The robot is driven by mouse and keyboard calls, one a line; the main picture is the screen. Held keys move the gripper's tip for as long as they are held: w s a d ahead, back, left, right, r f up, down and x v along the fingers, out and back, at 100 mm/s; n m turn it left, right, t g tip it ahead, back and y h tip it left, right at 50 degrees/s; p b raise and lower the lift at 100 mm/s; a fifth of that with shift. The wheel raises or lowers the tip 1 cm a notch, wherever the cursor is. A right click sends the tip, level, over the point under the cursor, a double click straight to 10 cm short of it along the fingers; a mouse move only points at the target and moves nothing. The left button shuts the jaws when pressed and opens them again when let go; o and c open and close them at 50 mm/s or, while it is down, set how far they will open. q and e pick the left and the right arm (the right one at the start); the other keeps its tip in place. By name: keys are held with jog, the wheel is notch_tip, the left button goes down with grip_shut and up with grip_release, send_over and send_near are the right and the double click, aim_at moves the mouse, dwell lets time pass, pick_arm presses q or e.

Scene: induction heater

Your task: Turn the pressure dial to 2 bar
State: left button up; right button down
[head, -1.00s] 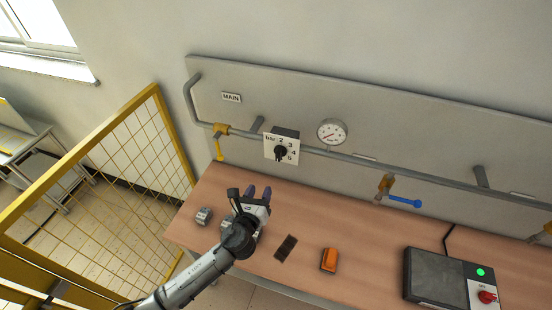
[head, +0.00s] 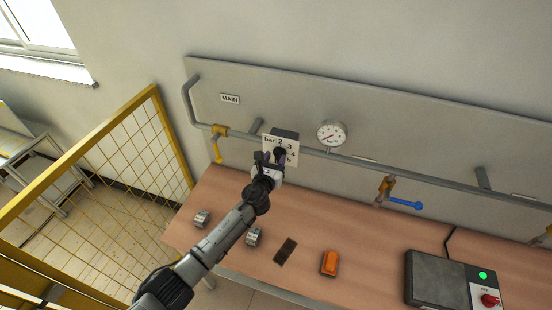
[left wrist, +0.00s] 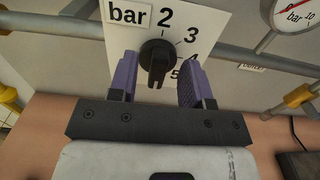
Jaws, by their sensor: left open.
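The pressure dial is a black knob on a white plate (head: 268,141) marked "bar" with 2, 3, 4 and 5, on the pipe at the wall panel. In the left wrist view the knob (left wrist: 157,62) has a raised grip that looks upright, below the 2; its exact setting is hard to read. My left gripper (head: 269,158) is at the dial and partly covers it in the head view. Its purple fingers (left wrist: 157,78) are open, one on each side of the knob, with gaps showing. My right gripper is not in view.
A round gauge (head: 331,133) sits right of the dial. Yellow-handled (head: 217,148) and blue-handled (head: 404,204) valves are on the pipe. Small grey parts (head: 202,219), an orange block (head: 329,263) and the heater unit (head: 436,278) lie on the table. A yellow mesh fence (head: 110,165) stands left.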

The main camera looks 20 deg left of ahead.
pick_arm(q)
jog(key=shift+w, duration=0.65)
grip_shut()
